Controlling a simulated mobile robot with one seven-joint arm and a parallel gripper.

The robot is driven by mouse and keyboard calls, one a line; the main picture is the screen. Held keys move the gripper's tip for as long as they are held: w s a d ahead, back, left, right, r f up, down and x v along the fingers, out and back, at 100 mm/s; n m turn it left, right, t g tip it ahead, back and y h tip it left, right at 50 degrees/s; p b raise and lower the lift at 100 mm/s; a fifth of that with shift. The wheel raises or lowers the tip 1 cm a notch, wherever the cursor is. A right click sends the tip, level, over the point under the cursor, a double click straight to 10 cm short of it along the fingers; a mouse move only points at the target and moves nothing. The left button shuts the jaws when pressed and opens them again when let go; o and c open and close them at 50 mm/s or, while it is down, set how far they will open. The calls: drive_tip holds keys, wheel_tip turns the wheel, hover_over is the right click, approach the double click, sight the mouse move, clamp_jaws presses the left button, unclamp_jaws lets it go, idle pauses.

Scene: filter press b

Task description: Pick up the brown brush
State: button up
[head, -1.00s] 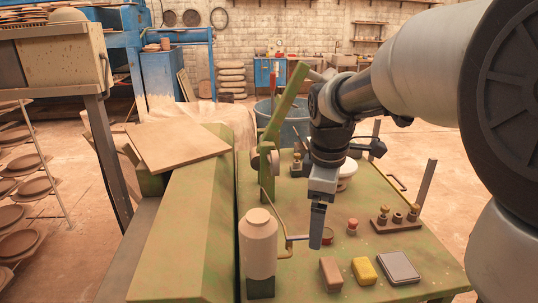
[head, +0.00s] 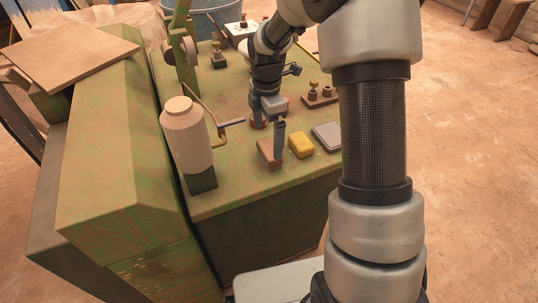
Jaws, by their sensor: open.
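A brown block, which I take to be the brown brush (head: 266,153), lies near the front edge of the green table, left of a yellow sponge-like block (head: 301,145). No bristles can be made out. My gripper (head: 278,156) points down at the brush, and its fingers cover the brush's right part in the head view. The jaws are open, seen nearly edge-on. I cannot tell whether the fingers straddle the brush or touch it.
A pale bottle (head: 187,137) stands left of the brush, beside a bent crank handle (head: 222,128). A grey flat box (head: 327,136) lies right of the yellow block. Brass-topped fittings (head: 316,95) stand behind. The green machine body (head: 110,150) rises at left.

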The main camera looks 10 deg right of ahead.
sight(269, 148)
drive_tip(key=f, duration=0.4)
drive_tip(key=f+b, duration=0.1)
drive_tip(key=f, duration=0.1)
drive_tip(key=shift+w+d+f, duration=0.1)
drive_tip(key=shift+d+f, duration=0.15)
drive_tip(key=shift+d, duration=0.05)
drive_tip(key=c, duration=1.1)
drive_tip(key=shift+r, duration=0.1)
wheel_tip(269, 148, up, 10)
drive_tip(key=shift+f+p, duration=0.1)
drive_tip(key=shift+p, duration=0.7)
